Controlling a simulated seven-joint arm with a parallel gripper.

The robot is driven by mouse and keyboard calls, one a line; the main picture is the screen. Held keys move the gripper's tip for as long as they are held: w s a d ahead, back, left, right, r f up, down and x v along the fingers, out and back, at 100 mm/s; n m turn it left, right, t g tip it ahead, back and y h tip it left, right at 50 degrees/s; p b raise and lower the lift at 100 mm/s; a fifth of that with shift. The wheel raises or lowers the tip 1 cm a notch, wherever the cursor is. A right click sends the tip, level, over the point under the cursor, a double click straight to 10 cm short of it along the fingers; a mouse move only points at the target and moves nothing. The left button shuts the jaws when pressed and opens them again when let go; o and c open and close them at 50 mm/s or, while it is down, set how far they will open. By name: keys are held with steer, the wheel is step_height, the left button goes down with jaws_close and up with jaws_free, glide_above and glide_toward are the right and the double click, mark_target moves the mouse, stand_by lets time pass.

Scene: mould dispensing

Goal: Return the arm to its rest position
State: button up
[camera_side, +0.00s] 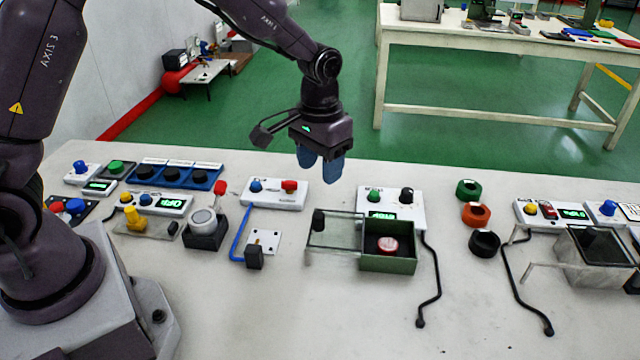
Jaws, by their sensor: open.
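My gripper (321,178) hangs from my arm above the back part of the white worktable (380,325), near the middle of the view. Its two blue fingers point down, are apart, and hold nothing. It is above and behind the control box with the blue and red knobs (276,193), a little to its right. The fingers appear clear of everything below, though the exact height is hard to tell.
A green box (388,262) with a red round piece (387,246) inside stands right of centre, beside a clear cover (335,231). Green, orange and black rings (475,215) lie to its right. Control boxes and a glass-lidded box (594,250) line the table. The front middle is clear.

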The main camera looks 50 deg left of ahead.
steer(key=shift+r, duration=0.45)
steer(key=s+a+r+t, duration=0.1)
steer(key=s+r+t, duration=0.1)
steer(key=s+r, duration=0.6)
steer(key=s+a+r+m+t, duration=0.1)
steer(key=s+r+t, duration=0.2)
steer(key=s+r, duration=0.5)
steer(key=s, duration=0.6)
steer(key=shift+a+t, duration=0.3)
